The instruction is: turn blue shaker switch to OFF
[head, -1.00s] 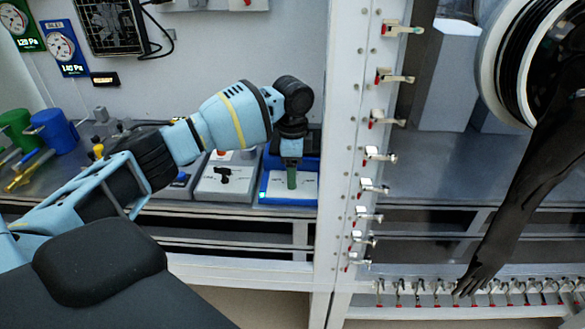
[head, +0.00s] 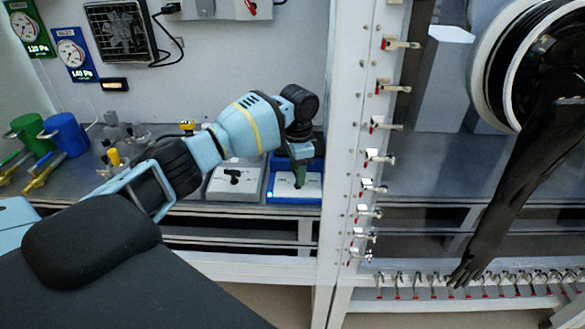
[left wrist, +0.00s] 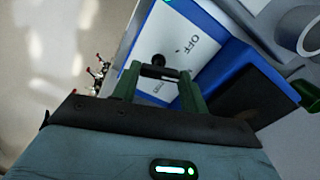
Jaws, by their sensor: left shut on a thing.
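The blue shaker (head: 293,201) stands at the right end of the bench, against the white frame post, with a pale top plate. A cyan light shows on its front left corner. In the left wrist view the plate (left wrist: 196,22) carries the word OFF, with a second, unreadable label nearer the fingers. My left gripper (head: 300,178) reaches down onto the plate, slightly tilted. Its green fingers (left wrist: 158,85) are shut on the black switch (left wrist: 158,62), which shows between them. The fingers partly hide the switch, so its exact setting cannot be told. My right gripper is out of view.
A grey unit with a black switch (head: 235,178) stands just left of the shaker. A green pot (head: 30,133), a blue pot (head: 66,134) and brass valves are at the far left. The post (head: 345,150) with clamps is close on the right; a black glove (head: 510,190) hangs beyond.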

